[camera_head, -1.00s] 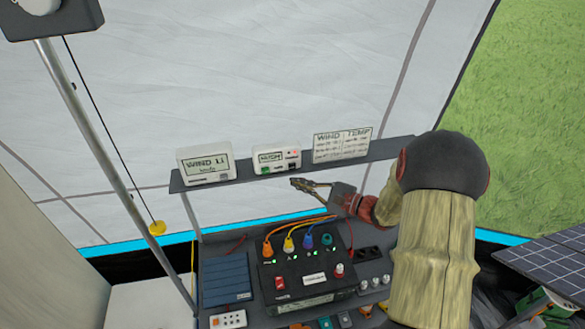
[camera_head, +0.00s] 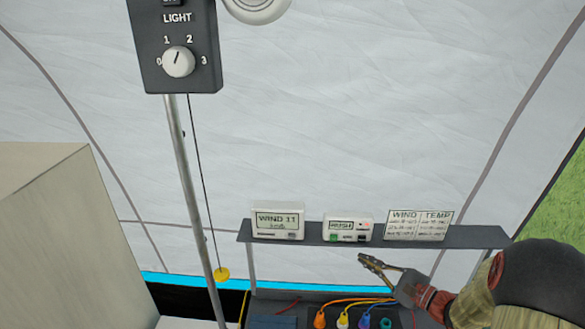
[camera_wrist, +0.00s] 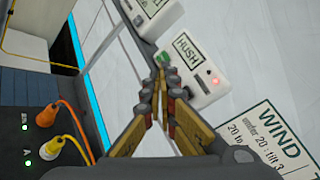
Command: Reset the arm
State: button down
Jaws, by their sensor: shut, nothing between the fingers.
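My gripper (camera_head: 363,260) is at the lower right of the head view, just below the shelf's front edge in the picture. Its two fingers are closed together at the tips and hold nothing. In the wrist view, the fingertips (camera_wrist: 159,80) overlap the lower edge of a small white box marked HUSH (camera_wrist: 196,68), beside its green button. I cannot tell whether they touch it. My arm reaches in from the lower right of the head view, with the elbow bent.
A narrow dark shelf (camera_head: 470,237) holds a WIND display (camera_head: 278,221), the HUSH box (camera_head: 347,227) and a WIND/TEMP card (camera_head: 417,224). Coloured plugs (camera_head: 342,318) sit below. A metal pole (camera_head: 190,190), LIGHT knob box (camera_head: 178,50) and yellow pull-cord knob (camera_head: 222,274) stand left.

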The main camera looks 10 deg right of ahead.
jog(key=s+a+f+n+g+b, duration=0.1)
jog(key=s+a+f+n+g, duration=0.4)
jog(key=s, duration=0.4)
jog(key=s+a+f+n+g+b, duration=0.1)
jog(key=s+a+f+n+g, duration=0.15)
jog(key=s+a+g, duration=0.45)
jog(key=s+d+r+n+h+b, duration=0.25)
jog(key=s+n+h+b, duration=0.25)
jog(key=s+n+h, duration=0.35)
jog(key=s+a+r+n+t+b, duration=0.1)
jog(key=a+r+n+t+b, duration=0.1)
jog(key=a+r, duration=0.4)
jog(key=shift+a+r+n+t+b, duration=0.25)
jog(key=shift+r+n+t+b, duration=0.2)
jog(key=shift+n+b, duration=0.6)
jog(key=shift+d, duration=0.15)
